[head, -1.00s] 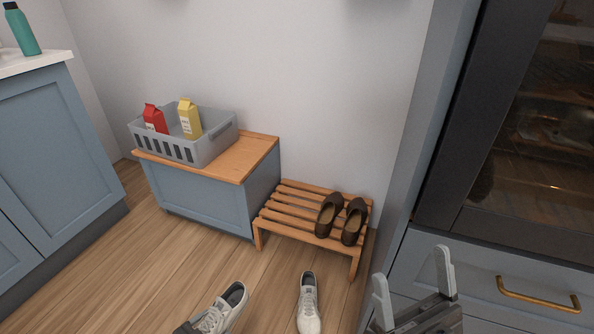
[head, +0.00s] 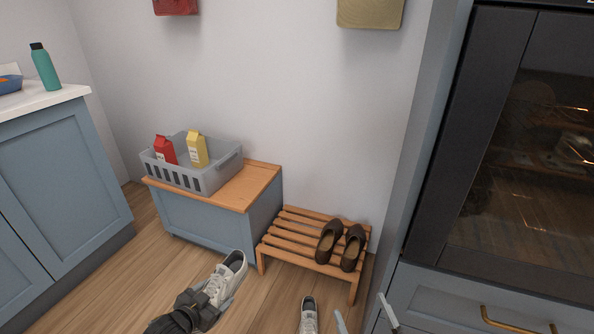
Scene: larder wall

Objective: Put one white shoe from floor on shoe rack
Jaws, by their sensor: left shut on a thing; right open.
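One white shoe (head: 234,272) is in my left gripper (head: 210,301), which is shut on it at the lower middle, left of the rack. The shoe's toe is partly hidden by the gripper. The other white shoe (head: 308,318) is on the floor at the bottom edge, partly cut off. The wooden shoe rack (head: 292,237) stands against the wall, its left slats bare. A pair of dark brown shoes (head: 340,246) sits on its right part. My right gripper (head: 364,314) is open and empty at the bottom edge, right of the floor shoe.
A low blue cabinet (head: 214,222) with a wooden top stands left of the rack. It bears a grey basket (head: 190,178) with a red and a yellow carton. A tall oven unit (head: 520,150) stands close on the right. A blue counter (head: 60,190) is at the left.

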